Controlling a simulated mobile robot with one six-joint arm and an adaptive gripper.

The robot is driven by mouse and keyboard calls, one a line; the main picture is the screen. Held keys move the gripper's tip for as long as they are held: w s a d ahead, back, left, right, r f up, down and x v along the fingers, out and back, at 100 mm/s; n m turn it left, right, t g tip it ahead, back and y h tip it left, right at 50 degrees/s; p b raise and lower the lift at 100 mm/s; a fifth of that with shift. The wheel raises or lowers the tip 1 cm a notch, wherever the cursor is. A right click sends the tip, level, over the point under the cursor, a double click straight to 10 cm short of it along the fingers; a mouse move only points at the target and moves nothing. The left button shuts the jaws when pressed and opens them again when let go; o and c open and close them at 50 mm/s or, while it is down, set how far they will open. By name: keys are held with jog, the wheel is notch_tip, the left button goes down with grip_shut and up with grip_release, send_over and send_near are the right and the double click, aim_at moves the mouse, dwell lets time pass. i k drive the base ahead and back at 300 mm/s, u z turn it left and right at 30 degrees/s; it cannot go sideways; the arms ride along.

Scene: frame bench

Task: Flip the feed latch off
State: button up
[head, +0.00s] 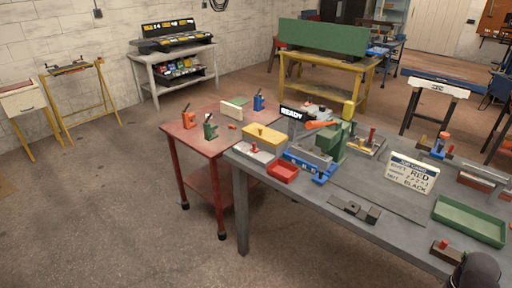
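I cannot tell for certain which part is the feed latch, or how it is set. A green bench machine (334,143) stands near the far left end of the grey workbench (315,195). An orange handle (320,125) lies nearly level across its top. A black sign reading READY (292,114) stands just left of the handle. A red upright lever or knob (371,136) stands on a small fixture right of the machine. My gripper's fingers are not in view. A dark rounded part, probably of my arm, shows at the bottom right corner.
A red tray (283,173), a yellow box (263,135) and a blue rail (310,167) crowd the bench's left end. A job card (411,173) and green tray (470,222) stand right. A red table (205,142) with clamps adjoins. The floor at left is clear.

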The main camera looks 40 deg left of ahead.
aim_at(254, 144)
jog(key=u, duration=1.4)
jog(key=k, duration=0.9)
jog(key=i, duration=0.9)
